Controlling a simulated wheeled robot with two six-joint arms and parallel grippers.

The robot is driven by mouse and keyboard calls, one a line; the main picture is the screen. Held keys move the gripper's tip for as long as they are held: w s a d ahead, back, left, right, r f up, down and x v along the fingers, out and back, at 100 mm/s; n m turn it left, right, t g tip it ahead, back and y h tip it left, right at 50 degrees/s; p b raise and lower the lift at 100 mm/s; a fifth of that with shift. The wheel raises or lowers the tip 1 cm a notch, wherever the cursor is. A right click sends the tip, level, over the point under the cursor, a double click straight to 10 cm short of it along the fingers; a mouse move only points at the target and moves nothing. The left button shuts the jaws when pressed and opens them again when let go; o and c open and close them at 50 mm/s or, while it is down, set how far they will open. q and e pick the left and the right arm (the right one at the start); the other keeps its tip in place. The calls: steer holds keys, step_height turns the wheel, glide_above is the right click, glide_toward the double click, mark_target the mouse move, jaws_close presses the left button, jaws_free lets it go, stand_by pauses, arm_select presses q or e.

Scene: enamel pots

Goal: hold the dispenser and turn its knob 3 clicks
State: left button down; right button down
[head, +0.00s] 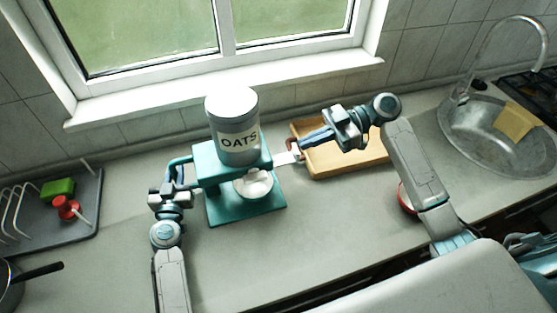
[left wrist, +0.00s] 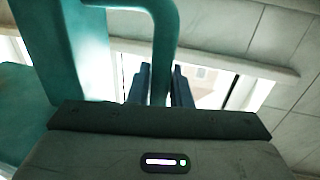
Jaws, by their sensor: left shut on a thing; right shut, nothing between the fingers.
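The teal dispenser (head: 228,166) stands upright on the counter with a grey canister labelled OATS (head: 232,115) on top. My left gripper (head: 176,180) is shut on the dispenser's teal side handle (head: 180,160). In the left wrist view, the handle (left wrist: 165,45) passes between the two fingers. A pale flat piece with a reddish end, seemingly the knob (head: 286,158), sticks out on the dispenser's right side. My right gripper (head: 304,141) is shut and empty, with its tips close to that piece; I cannot tell whether they touch it. A white bowl (head: 256,183) stands under the spout on the dispenser's base.
A wooden tray (head: 355,160) lies behind and below my right gripper. A red round thing (head: 406,198) is partly hidden by my right arm. A drying rack (head: 80,225) with a green sponge is at left, a sink (head: 478,135) at right.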

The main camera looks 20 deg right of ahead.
glide_above(255, 178)
steer(key=f+v, duration=0.1)
steer(key=v, duration=0.3)
step_height(255, 178, down, 2)
steer(key=f, duration=0.4)
steer(key=shift+w+d+f, duration=0.1)
steer(key=shift+d+f, duration=0.1)
steer(key=shift+d, duration=0.1)
steer(key=shift+d+f+y, duration=0.2)
steer(key=shift+f+y, duration=0.2)
steer(key=shift+f, duration=0.05)
steer(key=shift+d+f+y, duration=0.2)
steer(key=shift+f+y, duration=0.2)
steer(key=shift+f, duration=0.1)
